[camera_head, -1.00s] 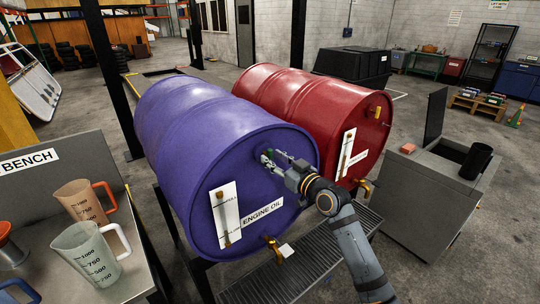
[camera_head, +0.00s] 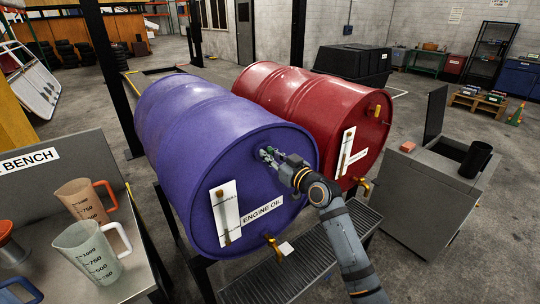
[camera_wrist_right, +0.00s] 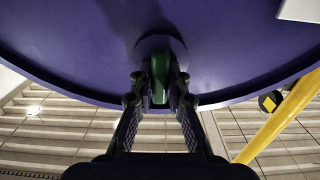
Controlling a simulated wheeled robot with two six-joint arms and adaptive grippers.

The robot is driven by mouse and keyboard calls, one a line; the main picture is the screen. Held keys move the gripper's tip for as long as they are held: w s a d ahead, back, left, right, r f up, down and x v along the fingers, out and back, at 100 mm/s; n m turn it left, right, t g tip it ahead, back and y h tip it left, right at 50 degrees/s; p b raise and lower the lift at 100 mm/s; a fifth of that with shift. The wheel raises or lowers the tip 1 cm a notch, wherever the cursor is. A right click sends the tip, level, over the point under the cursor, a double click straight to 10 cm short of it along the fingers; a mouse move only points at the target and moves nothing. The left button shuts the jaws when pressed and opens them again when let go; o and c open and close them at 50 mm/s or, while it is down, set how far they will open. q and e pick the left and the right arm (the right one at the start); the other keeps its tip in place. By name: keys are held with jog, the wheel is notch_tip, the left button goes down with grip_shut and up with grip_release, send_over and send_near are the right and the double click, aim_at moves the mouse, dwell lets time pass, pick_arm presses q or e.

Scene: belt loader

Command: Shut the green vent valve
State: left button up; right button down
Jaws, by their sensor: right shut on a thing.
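The green vent valve (camera_wrist_right: 160,76) sits on the end face of the purple engine oil drum (camera_head: 190,105), near its upper edge. In the right wrist view its green handle stands upright between my fingers. My right gripper (camera_head: 268,153) reaches the drum's face from the right. It is shut on the green vent valve, with a finger on each side in the right wrist view (camera_wrist_right: 160,98). In the head view the fingers largely hide the valve.
A red drum (camera_head: 310,95) lies beside the purple one. A brass tap (camera_head: 274,247) sticks out low on the purple drum above a grated tray (camera_head: 300,270). Measuring jugs (camera_head: 90,250) stand on the bench at left. A grey cabinet (camera_head: 425,190) stands at right.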

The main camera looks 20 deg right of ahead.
jog(key=shift+m, duration=0.4)
jog(key=m+p, duration=0.2)
jog(key=m, duration=0.1)
jog(key=shift+d+m, duration=0.1)
jog(key=shift+m, duration=0.3)
jog(key=m+p, duration=0.2)
jog(key=m, duration=0.2)
jog(key=shift+w+d+m, duration=0.1)
jog(key=shift+m, duration=0.2)
jog(key=m+p, duration=0.2)
jog(key=m, duration=0.2)
jog(key=shift+f, duration=0.1)
jog(key=shift+f+m+p, duration=0.15)
jog(key=shift+m+p, duration=0.4)
jog(key=shift+m, duration=0.65)
jog(key=shift+f+m+p, duration=0.1)
jog(key=shift+m+p, duration=0.45)
jog(key=shift+m, duration=0.65)
jog(key=c, duration=1.3)
grip_release()
jog(key=shift+d, duration=0.1)
